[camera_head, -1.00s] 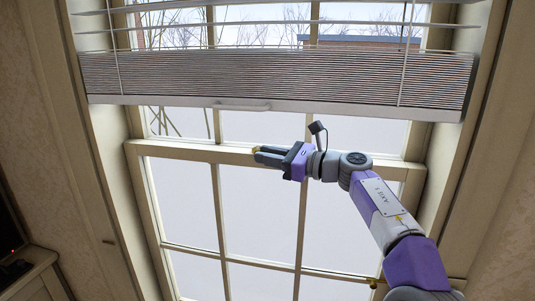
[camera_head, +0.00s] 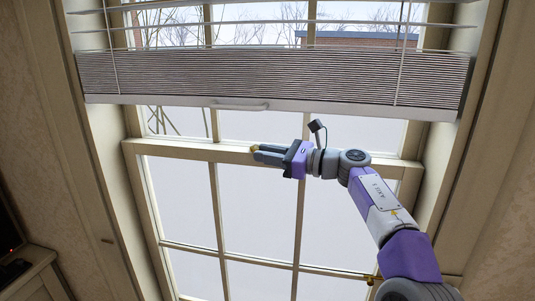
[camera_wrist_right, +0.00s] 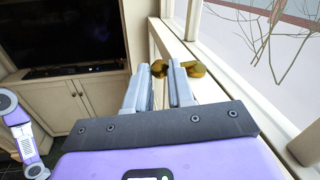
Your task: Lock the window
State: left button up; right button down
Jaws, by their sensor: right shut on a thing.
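The window (camera_head: 258,205) has pale wooden frames with several panes, and a horizontal meeting rail (camera_head: 190,150) crosses its middle. A small brass latch (camera_head: 253,148) sits on this rail, mostly hidden by my fingers in the head view. In the right wrist view the brass latch (camera_wrist_right: 190,70) shows at the fingertips, part of it between them and part to their right. My right gripper (camera_head: 257,153), also in the right wrist view (camera_wrist_right: 165,70), is shut on the latch, its fingers pointing left along the rail. My left gripper is not in view.
A partly raised blind (camera_head: 270,78) hangs just above the rail, with a white handle (camera_head: 240,106) on its bottom bar. A cabinet (camera_wrist_right: 88,105) with a dark screen (camera_wrist_right: 75,35) above it stands away from the window. Window side walls flank the opening.

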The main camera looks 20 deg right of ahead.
jog(key=shift+w+d, duration=0.1)
jog(key=shift+d, duration=0.05)
dwell(0.5)
jog(key=c, duration=1)
grip_release()
jog(key=shift+w+f, duration=0.15)
jog(key=shift+w, duration=0.05)
jog(key=shift+o, duration=0.2)
jog(key=shift+s, duration=0.1)
jog(key=shift+s, duration=0.1)
jog(key=v, duration=0.7)
jog(key=shift+d, duration=0.2)
jog(key=shift+s, duration=0.1)
